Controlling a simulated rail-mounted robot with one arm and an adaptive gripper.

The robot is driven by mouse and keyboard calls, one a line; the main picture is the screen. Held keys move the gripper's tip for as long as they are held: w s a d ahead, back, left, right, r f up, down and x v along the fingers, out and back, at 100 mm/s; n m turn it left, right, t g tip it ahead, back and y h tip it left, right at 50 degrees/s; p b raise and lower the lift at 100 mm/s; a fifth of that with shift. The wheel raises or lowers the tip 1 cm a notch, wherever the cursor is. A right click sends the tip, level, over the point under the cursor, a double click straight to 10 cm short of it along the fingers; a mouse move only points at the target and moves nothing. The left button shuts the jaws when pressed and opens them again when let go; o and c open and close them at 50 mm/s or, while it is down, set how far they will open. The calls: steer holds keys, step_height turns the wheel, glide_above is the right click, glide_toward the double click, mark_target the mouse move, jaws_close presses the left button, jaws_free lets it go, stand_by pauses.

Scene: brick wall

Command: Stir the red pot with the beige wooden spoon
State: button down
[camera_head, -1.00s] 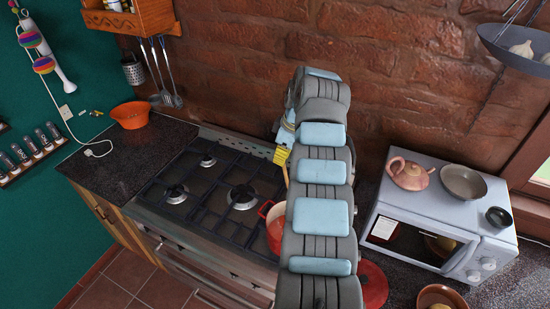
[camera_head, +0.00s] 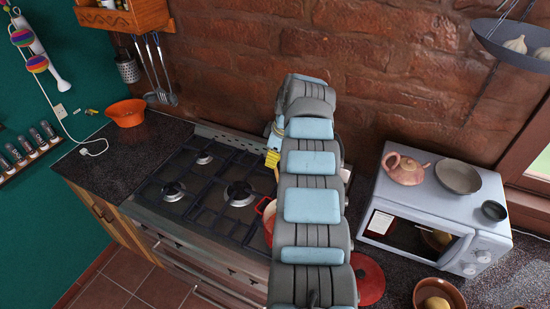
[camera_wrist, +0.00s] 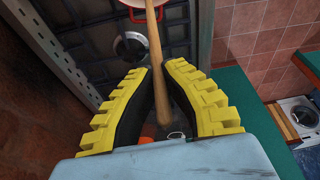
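The red pot (camera_head: 268,211) stands at the right end of the stove in the head view, mostly hidden behind my arm. The beige wooden spoon (camera_wrist: 154,45) runs between the yellow fingers of my gripper (camera_wrist: 161,66) in the wrist view. The fingertips are closed in on the spoon's handle from both sides. In the head view my gripper (camera_head: 272,158) shows as a small yellow patch above the pot, with a short bit of spoon below it. The spoon's lower end is hidden, so I cannot tell how deep it sits in the pot.
A red lid (camera_head: 370,279) lies on the counter right of my arm. A microwave (camera_head: 428,215) bearing a teapot (camera_head: 405,169) and a pan (camera_head: 459,177) stands farther right. The stove's left burners (camera_head: 205,185) are clear. An orange bowl (camera_head: 126,112) sits on the left counter.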

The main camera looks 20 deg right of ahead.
step_height(320, 180, down, 13)
steer(key=s+d+b, duration=0.1)
steer(key=b, duration=0.5)
stand_by(1.4)
steer(key=shift+s+d, duration=0.1)
steer(key=shift+d, duration=0.05)
steer(key=shift+s+d, duration=0.45)
steer(key=shift+w+a+b, duration=0.8)
steer(key=shift+a+b, duration=0.15)
steer(key=shift+b, duration=0.05)
steer(key=shift+s, duration=0.1)
